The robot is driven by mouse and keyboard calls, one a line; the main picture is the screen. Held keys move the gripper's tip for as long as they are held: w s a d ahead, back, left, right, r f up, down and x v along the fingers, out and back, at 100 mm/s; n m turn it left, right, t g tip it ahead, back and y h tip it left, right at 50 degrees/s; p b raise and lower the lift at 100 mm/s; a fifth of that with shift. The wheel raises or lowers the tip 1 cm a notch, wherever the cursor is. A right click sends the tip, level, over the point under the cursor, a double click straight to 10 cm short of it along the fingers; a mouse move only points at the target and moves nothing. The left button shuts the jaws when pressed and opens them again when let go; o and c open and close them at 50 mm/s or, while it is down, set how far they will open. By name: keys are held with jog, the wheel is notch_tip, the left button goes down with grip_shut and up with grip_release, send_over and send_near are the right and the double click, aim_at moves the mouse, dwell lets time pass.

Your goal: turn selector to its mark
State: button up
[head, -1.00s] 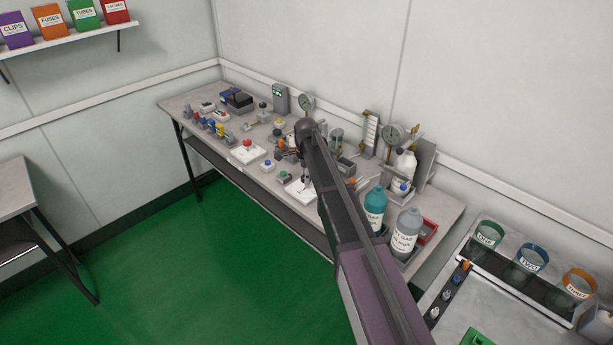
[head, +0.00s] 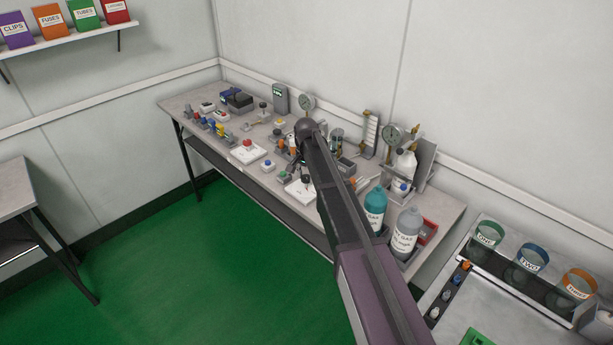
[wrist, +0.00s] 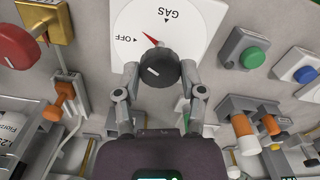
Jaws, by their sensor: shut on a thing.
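The selector in the wrist view is a round black knob (wrist: 158,70) with a short white line on its face. It stands on a white dial plate (wrist: 190,25) lettered GAS and OFF, each with a small black mark. A red pointer (wrist: 151,39) shows beside the knob, on the side towards OFF. My gripper (wrist: 158,74) has one finger on each side of the knob and is shut on it. In the head view the white plate (head: 299,196) shows partly on the bench, and my arm hides most of the gripper and knob.
Around the dial, the wrist view shows a green button (wrist: 252,57), a blue button (wrist: 305,74), a red knob (wrist: 18,45) and an orange-handled part (wrist: 65,98). In the head view, bottles (head: 407,232) stand at the bench's right end. Green floor lies clear in front.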

jog(key=n, duration=0.5)
jog(key=shift+s+n, duration=0.1)
jog(key=shift+n, duration=0.2)
jog(key=n, duration=1.2)
jog(key=shift+n, duration=0.3)
jog(key=n, duration=0.5)
jog(key=shift+n, duration=0.3)
jog(key=o, duration=1.1)
jog(key=shift+o, duration=0.2)
